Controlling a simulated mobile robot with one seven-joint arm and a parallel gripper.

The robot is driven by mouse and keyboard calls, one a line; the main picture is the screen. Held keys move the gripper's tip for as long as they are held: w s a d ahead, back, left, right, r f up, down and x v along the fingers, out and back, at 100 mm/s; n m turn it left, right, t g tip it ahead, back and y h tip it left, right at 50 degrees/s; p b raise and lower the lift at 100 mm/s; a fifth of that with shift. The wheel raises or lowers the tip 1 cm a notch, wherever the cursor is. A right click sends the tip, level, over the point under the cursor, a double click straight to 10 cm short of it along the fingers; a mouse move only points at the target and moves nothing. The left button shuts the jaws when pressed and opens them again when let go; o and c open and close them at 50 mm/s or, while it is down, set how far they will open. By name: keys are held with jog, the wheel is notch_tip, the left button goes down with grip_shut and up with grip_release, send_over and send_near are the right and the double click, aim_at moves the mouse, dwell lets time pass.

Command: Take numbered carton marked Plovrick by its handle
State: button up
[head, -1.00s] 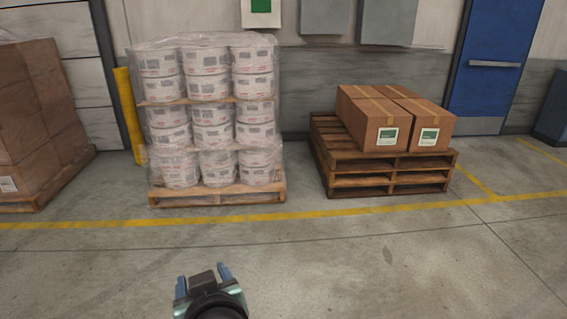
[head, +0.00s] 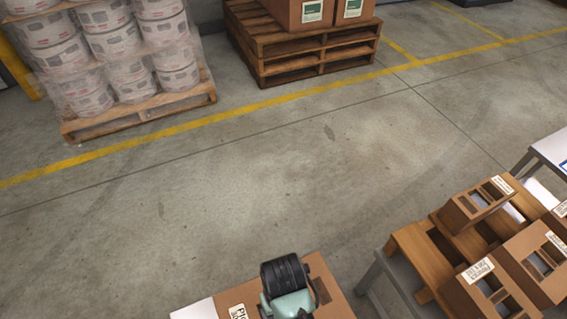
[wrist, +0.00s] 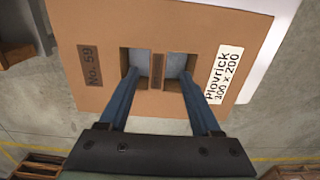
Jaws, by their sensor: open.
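The brown carton (wrist: 105,30) marked "Plovrick" and "No. 59" fills the upper part of the wrist view. Its face has two cut-outs with a narrow brown handle strip (wrist: 157,70) between them. My gripper (wrist: 160,75) is open, with one blue finger at each cut-out, so the strip lies between the tips without visible grip. How deep the tips reach is unclear. In the head view the carton (head: 328,290) is at the bottom edge, partly hidden under my gripper's dark and green body; its fingers are hidden there.
A wooden stand (head: 420,255) at lower right carries several similar labelled cartons (head: 480,200). A white surface (head: 197,311) shows beside the carton. Wrapped tubs (head: 110,40) on a pallet and stacked pallets (head: 300,50) stand at the back. The floor (head: 270,170) between is clear.

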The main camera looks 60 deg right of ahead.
jog(key=shift+w+d+f+b, duration=0.1)
jog(key=shift+d+f, duration=0.05)
jog(key=shift+f, duration=0.75)
jog(key=shift+w+d+f+b, duration=0.1)
jog(key=shift+f, duration=0.8)
jog(key=shift+w+d+f+b, duration=0.1)
jog(key=shift+d+f, duration=0.05)
jog(key=shift+f, duration=0.75)
jog(key=shift+c, duration=0.3)
grip_shut()
